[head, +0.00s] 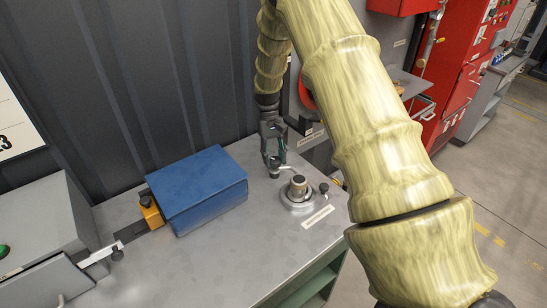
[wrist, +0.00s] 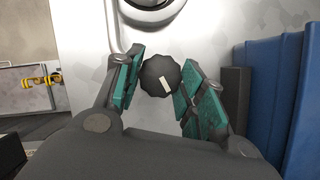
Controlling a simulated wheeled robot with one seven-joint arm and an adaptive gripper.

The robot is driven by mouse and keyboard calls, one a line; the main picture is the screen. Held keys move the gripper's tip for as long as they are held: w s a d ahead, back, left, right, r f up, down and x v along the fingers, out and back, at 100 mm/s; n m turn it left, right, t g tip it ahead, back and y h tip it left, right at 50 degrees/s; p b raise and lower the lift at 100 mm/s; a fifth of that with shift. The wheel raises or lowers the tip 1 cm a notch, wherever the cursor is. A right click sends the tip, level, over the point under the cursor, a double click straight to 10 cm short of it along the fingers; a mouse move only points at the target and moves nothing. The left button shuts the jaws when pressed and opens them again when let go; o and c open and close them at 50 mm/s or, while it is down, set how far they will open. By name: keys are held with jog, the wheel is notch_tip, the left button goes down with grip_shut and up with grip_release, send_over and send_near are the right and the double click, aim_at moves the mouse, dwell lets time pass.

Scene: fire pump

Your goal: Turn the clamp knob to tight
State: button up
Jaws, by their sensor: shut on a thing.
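The clamp knob (wrist: 157,74) is dark, round and lobed, with a white mark on its face, and sits between my two finger pads in the wrist view. The mark leans slightly off the picture's vertical. My gripper (wrist: 155,82) has teal pads and is shut on the knob, one finger on each side. In the head view my gripper (head: 274,164) points down onto the bench just left of a round metal fixture (head: 297,191). The knob is mostly hidden there by the fingers. A thin bent metal rod (head: 288,169) runs beside the fingertips.
A blue box (head: 202,190) stands left of the gripper on the grey bench (head: 240,262). A small black knob (head: 323,188) stands right of the fixture. A dark ribbed wall (head: 140,80) rises close behind. The bench front is clear.

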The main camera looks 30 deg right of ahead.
jog(key=m, duration=0.2)
jog(key=m+t+y, duration=0.1)
jog(key=m, duration=0.1)
jog(key=shift+d+r+m+y, duration=0.1)
jog(key=shift+d+m+y, duration=0.1)
jog(key=shift+m+y, duration=0.15)
dwell(0.3)
jog(key=o, duration=1)
jog(key=v, duration=1.2)
